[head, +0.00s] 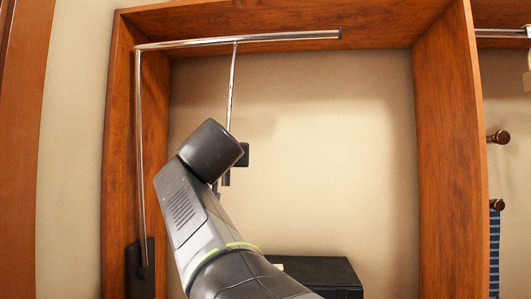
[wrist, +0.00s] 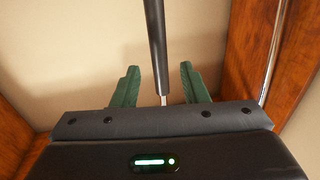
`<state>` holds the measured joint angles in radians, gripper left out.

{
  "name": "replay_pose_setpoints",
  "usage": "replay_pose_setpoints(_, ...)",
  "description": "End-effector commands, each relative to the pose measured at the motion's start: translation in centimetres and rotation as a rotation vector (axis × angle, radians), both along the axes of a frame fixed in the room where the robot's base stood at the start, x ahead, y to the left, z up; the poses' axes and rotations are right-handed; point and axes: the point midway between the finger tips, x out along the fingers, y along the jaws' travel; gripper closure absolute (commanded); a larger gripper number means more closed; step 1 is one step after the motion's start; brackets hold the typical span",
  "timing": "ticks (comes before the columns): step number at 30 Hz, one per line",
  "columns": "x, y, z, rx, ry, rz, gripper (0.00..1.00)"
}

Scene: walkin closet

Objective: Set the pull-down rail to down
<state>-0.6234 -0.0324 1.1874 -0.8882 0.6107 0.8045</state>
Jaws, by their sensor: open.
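The pull-down rail (head: 240,41) is a chrome bar running level across the top of the wooden compartment. Its side arm (head: 139,150) stands upright along the left panel, above a dark mount (head: 140,268). A thin chrome pull rod (head: 232,90) hangs from the rail, with a dark lower end (head: 226,178) partly hidden by my arm. In the wrist view, my gripper (wrist: 159,66) is open, its two green fingers apart. The dark handle (wrist: 155,40) of the rod lies between them, with a visible gap on each side. The head view mostly hides my gripper behind my arm.
A black box (head: 322,273) sits low in the compartment, right of my arm. Wooden panels bound the compartment, including the right divider (head: 450,150). Brown pegs (head: 498,138) and a blue striped cloth (head: 494,250) are beyond it. The compartment's right half is clear above the box.

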Motion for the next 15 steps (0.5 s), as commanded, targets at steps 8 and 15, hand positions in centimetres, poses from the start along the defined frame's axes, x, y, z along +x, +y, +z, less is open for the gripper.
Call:
replay_pose_setpoints(8, 4.9, 0.7, 0.3, -0.001, 0.001, -0.003, 0.60)
replay_pose_setpoints(15, 6.3, 1.0, 0.0, 0.000, 0.000, -0.001, 0.60)
